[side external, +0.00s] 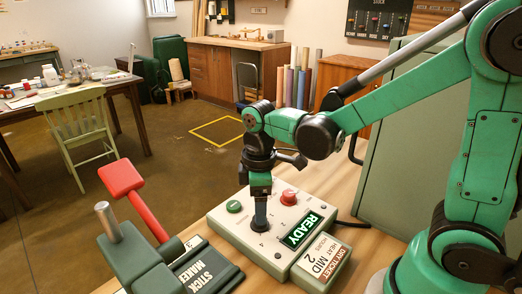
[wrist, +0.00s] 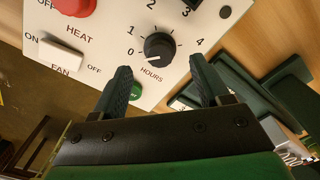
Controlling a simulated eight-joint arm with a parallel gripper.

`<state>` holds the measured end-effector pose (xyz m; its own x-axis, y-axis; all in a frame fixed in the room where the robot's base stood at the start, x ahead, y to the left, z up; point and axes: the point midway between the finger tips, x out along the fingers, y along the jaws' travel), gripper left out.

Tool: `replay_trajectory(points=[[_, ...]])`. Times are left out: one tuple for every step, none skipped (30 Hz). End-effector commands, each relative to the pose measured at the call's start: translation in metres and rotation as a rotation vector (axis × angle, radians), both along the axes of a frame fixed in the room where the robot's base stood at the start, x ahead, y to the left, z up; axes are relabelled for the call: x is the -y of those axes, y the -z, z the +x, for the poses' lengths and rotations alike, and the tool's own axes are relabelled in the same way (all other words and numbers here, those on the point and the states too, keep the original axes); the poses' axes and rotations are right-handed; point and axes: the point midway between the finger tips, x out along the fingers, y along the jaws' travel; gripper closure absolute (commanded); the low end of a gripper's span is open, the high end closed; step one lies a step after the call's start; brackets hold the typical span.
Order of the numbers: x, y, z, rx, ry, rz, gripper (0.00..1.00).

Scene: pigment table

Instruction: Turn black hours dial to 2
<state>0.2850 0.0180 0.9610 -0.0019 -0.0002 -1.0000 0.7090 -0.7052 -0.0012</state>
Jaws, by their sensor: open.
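The black hours dial (wrist: 158,47) sits on the white panel in the wrist view, with numbers 0 to 4 around it and "HOURS" below. Its white mark is at the lower left, on the side of the 0. My gripper (wrist: 158,72) is open, one finger at the lower left and one at the lower right of the dial, with nothing seen between them. In the side view my gripper (side external: 260,216) points down over the control box (side external: 225,222) and hides the dial.
A red button (side external: 289,197), a green button (side external: 234,206) and a READY display (side external: 302,229) are on the box. A card (side external: 322,262) reads "HEAT MID 2 HOURS". The stick maker (side external: 195,270), with a red lever (side external: 125,178), stands left of the box. A white fan switch (wrist: 61,54) is beside the dial.

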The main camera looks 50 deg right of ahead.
Motion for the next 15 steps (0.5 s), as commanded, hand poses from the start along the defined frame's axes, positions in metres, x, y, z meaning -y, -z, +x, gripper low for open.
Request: replay_trajectory(points=[[0.0, 0.006, 0.0, 0.0, 0.001, 0.0, 0.31], [0.0, 0.01, 0.0, 0.001, 0.001, 0.0, 0.31], [0.0, 0.014, 0.001, 0.001, 0.001, 0.0, 0.31], [0.0, 0.017, 0.001, 0.001, 0.001, 0.0, 0.31], [0.0, 0.02, 0.001, 0.001, 0.002, 0.0, 0.31], [0.0, 0.023, 0.001, 0.001, 0.002, 0.0, 0.31], [0.0, 0.025, 0.0, 0.001, 0.002, 0.0, 0.31], [0.0, 0.027, 0.0, 0.001, 0.002, 0.0, 0.31], [0.0, 0.029, 0.0, 0.001, 0.002, 0.0, 0.31], [0.0, 0.03, 0.0, 0.002, 0.002, 0.001, 0.31], [0.0, 0.031, 0.0, 0.002, 0.002, 0.001, 0.31], [0.0, 0.031, 0.0, 0.002, 0.002, 0.001, 0.31], [0.0, 0.031, 0.0, 0.002, 0.002, 0.001, 0.31], [0.0, 0.031, 0.0, 0.002, 0.003, 0.001, 0.31], [0.0, 0.031, 0.0, 0.002, 0.003, 0.001, 0.31]])
